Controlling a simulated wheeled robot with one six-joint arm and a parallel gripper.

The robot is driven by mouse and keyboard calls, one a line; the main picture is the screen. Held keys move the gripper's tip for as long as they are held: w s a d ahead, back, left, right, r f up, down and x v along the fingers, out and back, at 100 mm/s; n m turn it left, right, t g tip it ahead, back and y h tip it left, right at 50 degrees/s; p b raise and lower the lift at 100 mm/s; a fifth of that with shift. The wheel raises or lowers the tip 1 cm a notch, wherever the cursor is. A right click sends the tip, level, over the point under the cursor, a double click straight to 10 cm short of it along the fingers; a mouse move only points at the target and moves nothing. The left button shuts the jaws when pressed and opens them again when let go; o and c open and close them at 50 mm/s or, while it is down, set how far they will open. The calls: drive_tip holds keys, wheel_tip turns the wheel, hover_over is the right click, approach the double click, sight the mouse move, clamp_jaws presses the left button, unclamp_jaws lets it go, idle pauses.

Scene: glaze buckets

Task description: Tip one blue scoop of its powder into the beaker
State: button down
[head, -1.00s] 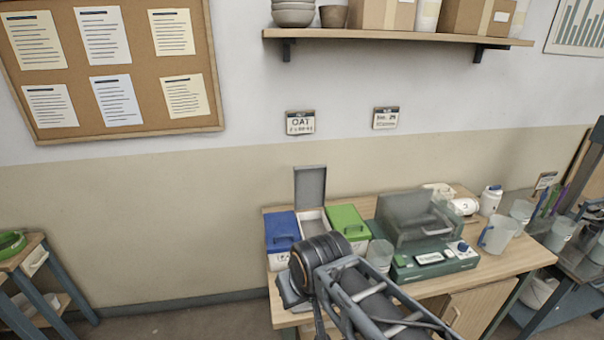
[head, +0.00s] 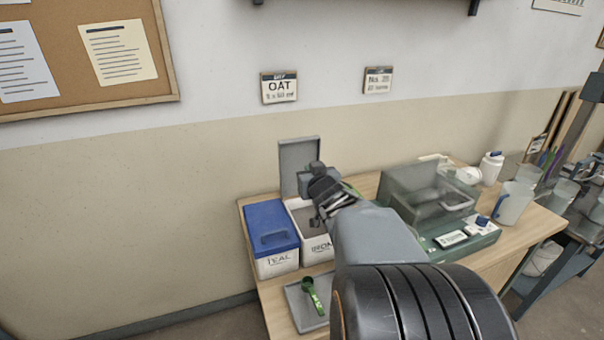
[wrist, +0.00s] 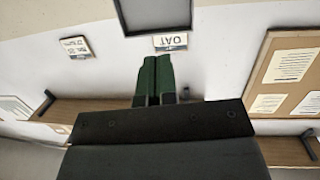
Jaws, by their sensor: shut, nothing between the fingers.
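My gripper (wrist: 153,80) shows in the wrist view with its two green fingers together and nothing between them. The lid also shows in the wrist view (wrist: 155,14). A green scoop (head: 313,296) lies on a grey tray (head: 297,306) in front of the bins. I see no blue scoop. I cannot make out the beaker near the bins; my arm covers that area.
A blue-lidded bin labelled TEAL (head: 271,238) stands shut left of the open bin. Right of my arm are a green scale with a clear cover (head: 428,195), a white bottle (head: 491,167) and a blue-handled pitcher (head: 516,203). Free floor lies left.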

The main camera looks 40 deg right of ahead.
drive_tip(key=d+f+t+b, duration=0.2)
drive_tip(key=d+f, duration=0.1)
drive_tip(key=y+p, duration=0.1)
approach(300, 150)
drive_tip(key=shift+n, duration=0.4)
drive_tip(key=x, duration=0.7)
drive_tip(key=shift+w+d+f, duration=0.1)
drive_tip(key=shift+w+f, duration=0.05)
drive_tip(key=shift+w, duration=0.1)
